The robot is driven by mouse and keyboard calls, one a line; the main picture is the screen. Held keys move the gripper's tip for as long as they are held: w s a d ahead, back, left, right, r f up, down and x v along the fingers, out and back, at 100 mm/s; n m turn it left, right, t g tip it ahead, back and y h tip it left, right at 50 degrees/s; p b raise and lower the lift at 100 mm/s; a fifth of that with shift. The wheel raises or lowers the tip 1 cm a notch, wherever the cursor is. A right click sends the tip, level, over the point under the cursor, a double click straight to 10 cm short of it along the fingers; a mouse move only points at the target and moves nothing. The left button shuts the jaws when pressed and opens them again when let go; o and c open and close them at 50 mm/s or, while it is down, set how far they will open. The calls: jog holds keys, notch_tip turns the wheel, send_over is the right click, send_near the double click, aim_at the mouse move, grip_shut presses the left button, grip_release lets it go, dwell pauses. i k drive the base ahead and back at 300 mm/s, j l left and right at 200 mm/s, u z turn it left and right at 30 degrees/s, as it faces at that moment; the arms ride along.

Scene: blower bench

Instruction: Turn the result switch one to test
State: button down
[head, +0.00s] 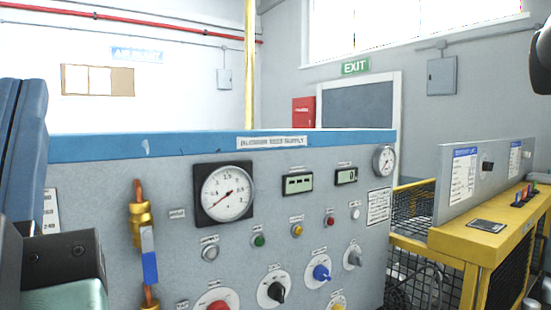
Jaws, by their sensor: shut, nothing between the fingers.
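A grey upright panel (443,190) on the yellow bench at the right carries a black knob (487,166) beside a white printed label sheet (463,177). A second, smaller dark knob (527,155) sits farther along, beside another label sheet (514,160). Their lettering is too small to read, so I cannot tell which one is result switch one or which way it points. My gripper's fingers are not visible. Dark bolted and blue-grey parts fill the lower left edge, and I cannot tell what they are.
A blue-topped grey console stands in front with a large gauge (224,194), two small displays, a black knob (275,291) and a blue knob (321,272). A wire mesh guard (414,208) stands between.

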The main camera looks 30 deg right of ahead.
aim_at(487, 166)
jog(key=l+z, duration=0.1)
jog(key=z, duration=1.55)
jog(key=i+l+z, duration=0.15)
jog(key=i+l, duration=0.3)
jog(key=l, duration=0.2)
jog(key=i+l+z, duration=0.15)
jog(key=i+l, duration=0.3)
jog(key=l, duration=0.2)
jog(key=i+l+u, duration=0.2)
jog(key=i+l, duration=0.4)
jog(key=i, duration=0.35)
jog(key=i+l+u, duration=0.2)
jog(key=i+l, duration=0.6)
jog(key=i, duration=0.05)
